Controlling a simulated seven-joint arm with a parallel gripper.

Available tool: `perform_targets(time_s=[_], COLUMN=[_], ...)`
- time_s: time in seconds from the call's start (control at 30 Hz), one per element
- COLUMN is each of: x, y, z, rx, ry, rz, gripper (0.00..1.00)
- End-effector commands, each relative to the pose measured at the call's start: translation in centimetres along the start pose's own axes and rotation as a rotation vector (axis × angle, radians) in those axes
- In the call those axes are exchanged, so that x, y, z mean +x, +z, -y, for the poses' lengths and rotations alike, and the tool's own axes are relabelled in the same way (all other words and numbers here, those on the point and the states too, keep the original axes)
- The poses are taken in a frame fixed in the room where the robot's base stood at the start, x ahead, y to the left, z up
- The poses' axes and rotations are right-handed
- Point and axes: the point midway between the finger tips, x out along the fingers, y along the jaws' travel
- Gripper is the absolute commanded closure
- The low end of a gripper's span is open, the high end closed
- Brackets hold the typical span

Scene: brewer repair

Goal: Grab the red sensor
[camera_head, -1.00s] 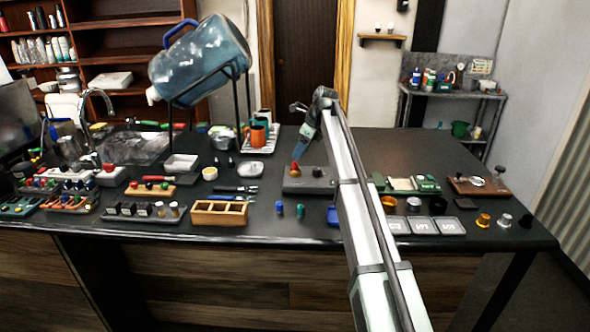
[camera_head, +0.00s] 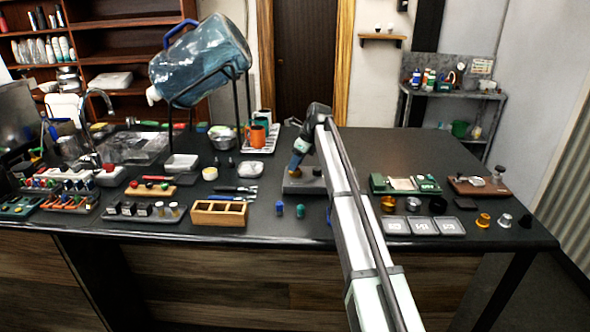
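My gripper (camera_head: 294,168) points down at the left part of a grey block (camera_head: 303,188) near the middle of the counter. The red sensor, a small red cone on that block in the earlier view, is now covered by my gripper. Only a small brownish-gold bit shows under the fingertips. I cannot tell whether the fingers are open or shut around it. A dark knob (camera_head: 317,171) stands on the right part of the same block.
A wooden divided box (camera_head: 219,212) and two small blue and teal cylinders (camera_head: 279,208) are in front, left of the block. A large water bottle (camera_head: 205,60) tilts in a black stand behind. A green board (camera_head: 405,184) lies to the right. The far-right back of the counter is clear.

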Motion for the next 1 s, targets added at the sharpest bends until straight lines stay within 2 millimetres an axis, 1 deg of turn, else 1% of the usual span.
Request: perform_targets(time_s=[0.03,0.4,0.43,0.67,0.77,0.87,1.0], x=[0.0,0.0,0.0,0.0,-0.4,-1.3,-3.5], y=[0.0,0.0,0.0,0.0,0.2,0.6,1.5], z=[0.0,0.0,0.0,0.0,0.0,0.1,0.1], rx=[0.000,0.000,0.000,0.000,0.000,0.000,-0.001], ry=[0.000,0.000,0.000,0.000,0.000,0.000,-0.002], rz=[0.000,0.000,0.000,0.000,0.000,0.000,0.001], gripper=[0.63,0.99,1.00,1.00,1.00,1.00,1.00])
